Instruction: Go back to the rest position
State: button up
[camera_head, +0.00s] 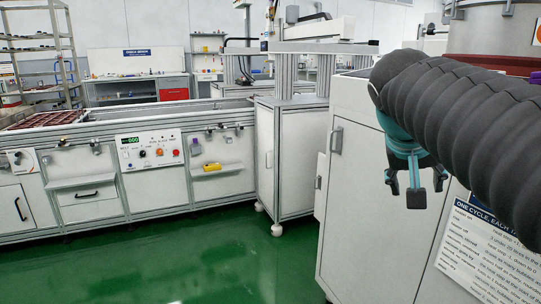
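My gripper (415,190) hangs at the right of the head view, below my arm in its dark ribbed sleeve. It has a teal body and dark fingertips that are spread apart. Nothing shows between them. It points down in front of the white cabinet (352,215), and no contact with the cabinet can be made out. My arm hides part of the cabinet and what stands behind it.
A long white conveyor bench (95,165) with a control panel (152,150) runs along the left. A red-brown tray (45,119) lies on it. A printed sign (480,255) is on the cabinet front. Green floor (180,265) is clear at front left.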

jog(key=s+a+f+n+y, duration=0.1)
jog(key=s+a+f, duration=0.2)
jog(key=f, duration=0.4)
jog(key=s+a+f+n+y, duration=0.1)
jog(key=s+a+f+y, duration=0.1)
jog(key=s+f, duration=0.4)
jog(key=s+a+f+n+y, duration=0.1)
jog(key=s+a+f, duration=0.3)
jog(key=f, duration=0.4)
jog(key=shift+s+a+f+n+t+y, duration=0.3)
jog(key=shift+s+a+f+n+y, duration=0.1)
jog(key=shift+s+y, duration=0.25)
